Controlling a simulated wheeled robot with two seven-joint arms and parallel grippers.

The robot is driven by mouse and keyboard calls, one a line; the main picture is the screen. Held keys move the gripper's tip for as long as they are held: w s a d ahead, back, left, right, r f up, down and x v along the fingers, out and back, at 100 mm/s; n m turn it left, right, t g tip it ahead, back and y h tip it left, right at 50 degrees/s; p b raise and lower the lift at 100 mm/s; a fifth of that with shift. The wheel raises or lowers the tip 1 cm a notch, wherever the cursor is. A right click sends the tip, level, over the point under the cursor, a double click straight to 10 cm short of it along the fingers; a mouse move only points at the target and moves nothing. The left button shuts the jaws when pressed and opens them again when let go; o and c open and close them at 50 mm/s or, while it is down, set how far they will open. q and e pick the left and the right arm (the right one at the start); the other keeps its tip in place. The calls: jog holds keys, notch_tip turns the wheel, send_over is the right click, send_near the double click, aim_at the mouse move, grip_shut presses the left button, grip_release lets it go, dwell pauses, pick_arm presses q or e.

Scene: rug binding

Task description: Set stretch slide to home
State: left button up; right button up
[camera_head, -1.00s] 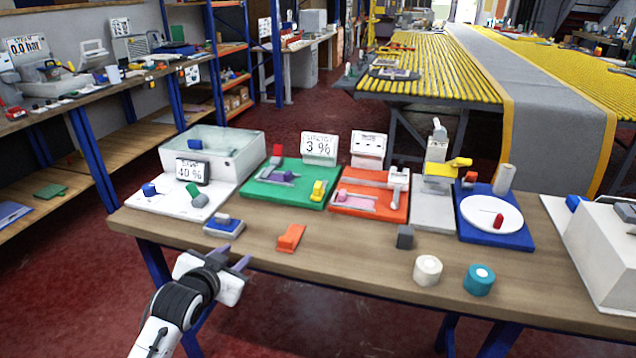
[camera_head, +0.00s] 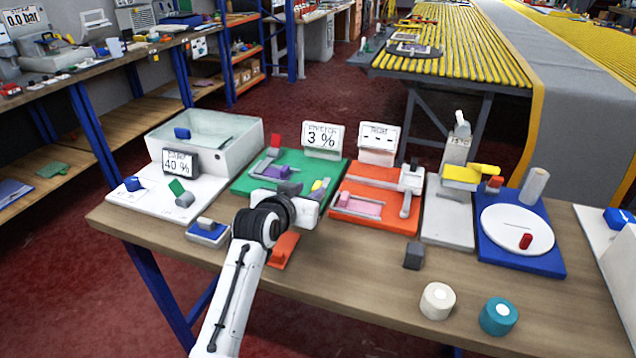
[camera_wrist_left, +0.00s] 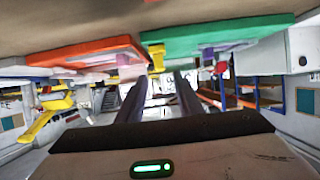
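My left gripper (camera_head: 304,191) is at the board's front edge, close to the yellow piece. In the left wrist view its fingers (camera_wrist_left: 160,92) are apart with nothing between them; the yellow piece (camera_wrist_left: 157,57) shows near their tips. My right gripper is not in view.
An orange board (camera_head: 380,219) stands right of the green one, a white board with a "40 %" display (camera_head: 180,163) left. An orange block (camera_head: 283,248) lies under my arm.

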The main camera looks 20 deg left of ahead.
aim_at(317, 185)
pick_arm(q)
jog(key=x, duration=0.7)
jog(key=shift+w+f, duration=0.1)
jog(key=shift+f, duration=0.05)
jog(key=shift+c, duration=0.2)
grip_shut()
jog(key=shift+b, duration=0.3)
